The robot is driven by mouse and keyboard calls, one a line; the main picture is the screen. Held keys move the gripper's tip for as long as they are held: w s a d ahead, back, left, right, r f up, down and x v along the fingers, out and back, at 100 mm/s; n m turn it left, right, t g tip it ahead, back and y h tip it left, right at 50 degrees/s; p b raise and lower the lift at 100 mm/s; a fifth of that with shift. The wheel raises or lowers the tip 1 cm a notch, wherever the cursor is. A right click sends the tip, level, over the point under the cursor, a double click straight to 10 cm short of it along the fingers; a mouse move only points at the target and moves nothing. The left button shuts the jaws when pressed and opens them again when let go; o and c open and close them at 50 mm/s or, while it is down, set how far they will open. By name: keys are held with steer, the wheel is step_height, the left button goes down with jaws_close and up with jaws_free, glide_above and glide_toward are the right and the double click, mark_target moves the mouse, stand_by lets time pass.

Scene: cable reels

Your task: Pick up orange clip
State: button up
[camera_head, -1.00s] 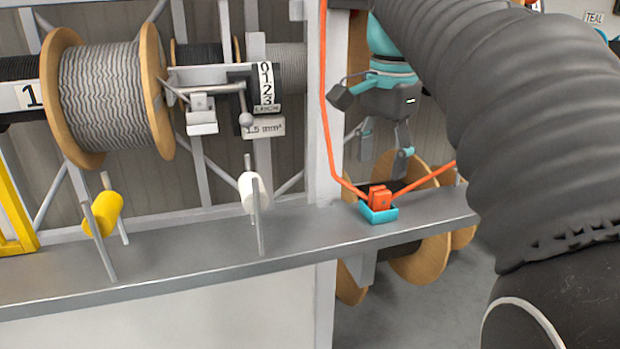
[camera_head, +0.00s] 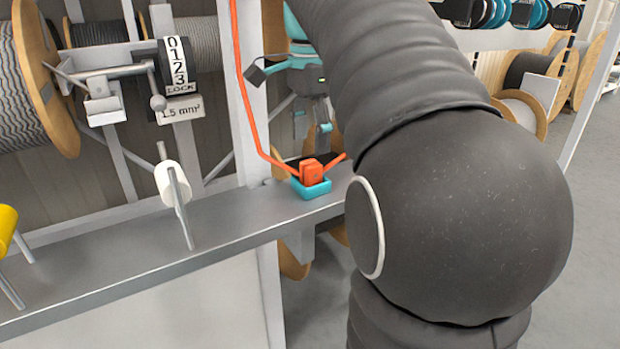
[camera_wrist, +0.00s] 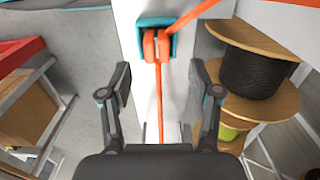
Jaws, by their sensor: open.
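The orange clip (camera_head: 311,171) sits in a small teal holder (camera_head: 313,190) on the grey shelf, near its right end. Orange cord runs from the clip up the white post and off to the right. My gripper (camera_head: 313,122) is open and empty, above and behind the clip in the head view. In the wrist view the clip (camera_wrist: 156,46) and the teal holder (camera_wrist: 146,22) are at the top centre, ahead of my gripper (camera_wrist: 160,85) and between the lines of its two fingers. Part of the cord is hidden behind my arm in the head view.
The white post (camera_head: 250,110) rises beside the clip. A white roll (camera_head: 172,185) and a yellow roll (camera_head: 7,228) stand on the grey shelf (camera_head: 120,262) to the left. Wooden cable reels (camera_wrist: 262,75) lie close right of my gripper in the wrist view.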

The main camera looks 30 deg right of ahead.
mark_target(311, 163)
steer(key=shift+s+a+f+b, duration=0.15)
steer(key=shift+f+b, duration=0.1)
steer(key=shift+f, duration=1.2)
steer(key=shift+s+d+f+b, duration=0.1)
steer(key=shift+f+b, duration=0.15)
steer(key=shift+f, duration=1.15)
jaws_close()
